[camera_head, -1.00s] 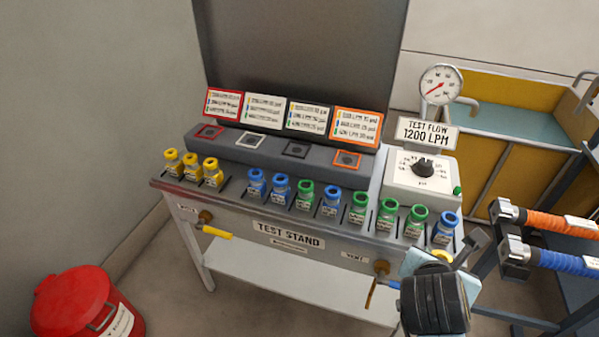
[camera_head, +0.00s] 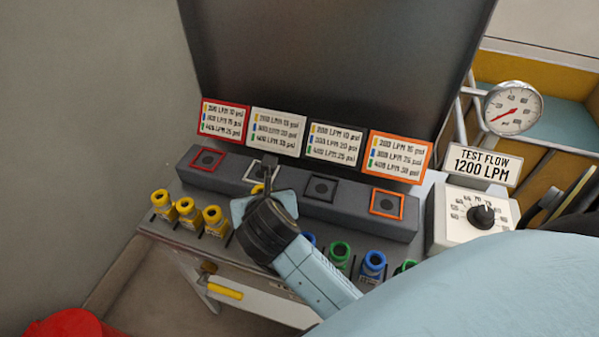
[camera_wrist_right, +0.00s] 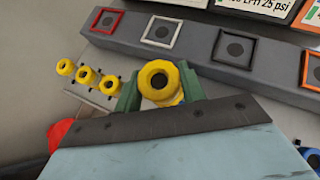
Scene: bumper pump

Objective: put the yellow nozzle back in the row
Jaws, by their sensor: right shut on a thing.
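My right gripper (camera_head: 262,185) is shut on a yellow nozzle (camera_wrist_right: 158,78), held upright between its green fingers in the right wrist view. Three yellow nozzles (camera_head: 186,210) stand in the row on the left, also visible in the right wrist view (camera_wrist_right: 86,76). To their right, blue and green nozzles (camera_head: 340,254) are partly hidden by my right arm. My left gripper is not in view.
A raised grey ledge (camera_head: 232,173) with framed squares and label cards (camera_head: 278,134) runs behind the row. The flow dial box (camera_head: 472,215) and gauge (camera_head: 513,107) stand right. A yellow-handled valve (camera_head: 224,290) is below the front edge; a red bin (camera_head: 65,327) is lower left.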

